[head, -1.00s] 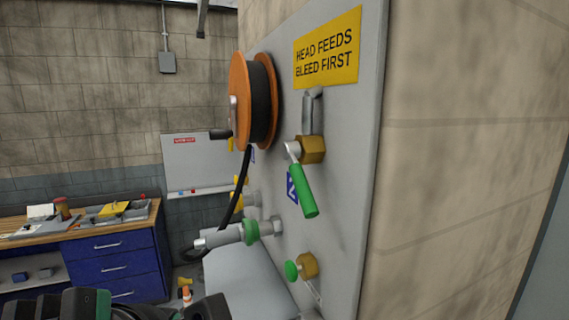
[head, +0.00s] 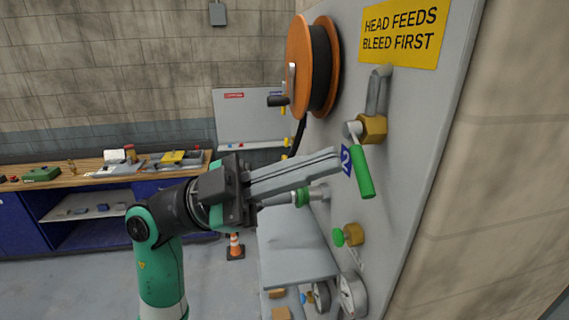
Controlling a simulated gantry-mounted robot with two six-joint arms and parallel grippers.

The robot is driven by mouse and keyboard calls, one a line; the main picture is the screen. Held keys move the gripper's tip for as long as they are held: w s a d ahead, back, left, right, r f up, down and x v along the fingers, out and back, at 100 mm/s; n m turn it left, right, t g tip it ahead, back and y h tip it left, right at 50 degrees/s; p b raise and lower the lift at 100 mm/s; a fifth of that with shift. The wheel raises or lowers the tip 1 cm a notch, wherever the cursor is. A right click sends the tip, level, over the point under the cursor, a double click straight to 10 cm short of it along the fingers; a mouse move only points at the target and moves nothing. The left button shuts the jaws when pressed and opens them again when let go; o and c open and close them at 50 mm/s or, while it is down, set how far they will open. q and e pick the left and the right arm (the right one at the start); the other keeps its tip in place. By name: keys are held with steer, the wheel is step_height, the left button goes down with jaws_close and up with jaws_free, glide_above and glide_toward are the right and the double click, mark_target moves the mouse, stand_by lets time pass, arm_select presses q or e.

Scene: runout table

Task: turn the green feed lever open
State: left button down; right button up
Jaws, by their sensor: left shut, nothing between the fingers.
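The green feed lever (head: 362,172) hangs down, tilted slightly to the right at its lower end, from a brass valve (head: 373,129) on the grey panel (head: 414,135). A blue label with a 2 (head: 345,160) is just left of the lever. My left gripper (head: 338,158) is shut and empty. Its fingertips point right and end beside the label, just left of the lever handle. I cannot tell whether they touch the panel or the lever. My right gripper is not in view.
An orange hose reel (head: 301,66) stands out from the panel at upper left. Below the lever are a green knob (head: 338,237) and a pressure gauge (head: 352,294). A yellow sign (head: 400,33) is above. A workbench (head: 90,178) and traffic cone (head: 235,246) are farther back.

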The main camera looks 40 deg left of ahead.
mark_target(351, 151)
arm_select(q)
steer(key=w, duration=0.1)
steer(key=w+d+f, duration=0.1)
steer(key=w+d+p, duration=0.1)
steer(key=w, duration=0.1)
steer(key=shift+f, duration=0.25)
steer(key=shift+a, duration=0.15)
